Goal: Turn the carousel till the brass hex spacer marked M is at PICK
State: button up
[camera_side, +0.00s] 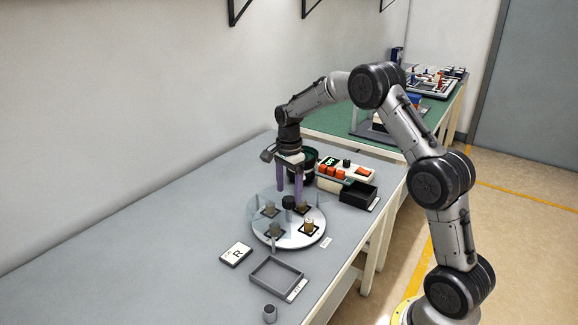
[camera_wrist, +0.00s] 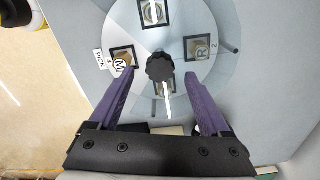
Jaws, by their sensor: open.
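The round carousel (camera_side: 262,238) stands on the bench with a dark knob (camera_wrist: 160,67) at its centre. It carries brass spacers on dark square frames. The spacer marked M (camera_wrist: 119,65) is at the left in the wrist view, right beside the PICK label (camera_wrist: 100,59). In the side view a brass spacer (camera_side: 308,226) stands nearest the PICK label (camera_side: 326,243). The spacer marked R (camera_wrist: 202,52) is on the opposite side. Another is at the top (camera_wrist: 153,12); one below the knob is partly hidden. My gripper (camera_wrist: 160,74) is open above the carousel, its purple fingers either side of the knob.
An empty grey tray (camera_side: 259,279), a card marked R (camera_side: 236,254) and a small grey cylinder (camera_side: 269,313) lie in front. The bench's left is clear.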

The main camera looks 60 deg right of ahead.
notch_tip(320, 180, up, 12)
jog(key=shift+f, duration=0.25)
jog(key=s+a+r+n+t, duration=0.4)
jog(key=s+a+r+n, duration=0.1)
jog(key=s+a+r, duration=0.8)
jog(key=s+a+f+n, duration=0.2)
jog(key=s+f+n, duration=0.2)
jog(key=s+n, duration=0.4)
jog(key=s+a+f+n+t, duration=0.1)
jog(key=s+a+f+n, duration=0.1)
jog(key=s+f+n, duration=0.3)
jog(key=s+n, duration=0.2)
jog(key=s, duration=0.2)
jog(key=shift+f+n+t, duration=0.25)
jog(key=shift+n+t, duration=0.05)
jog(key=shift+n, duration=0.1)
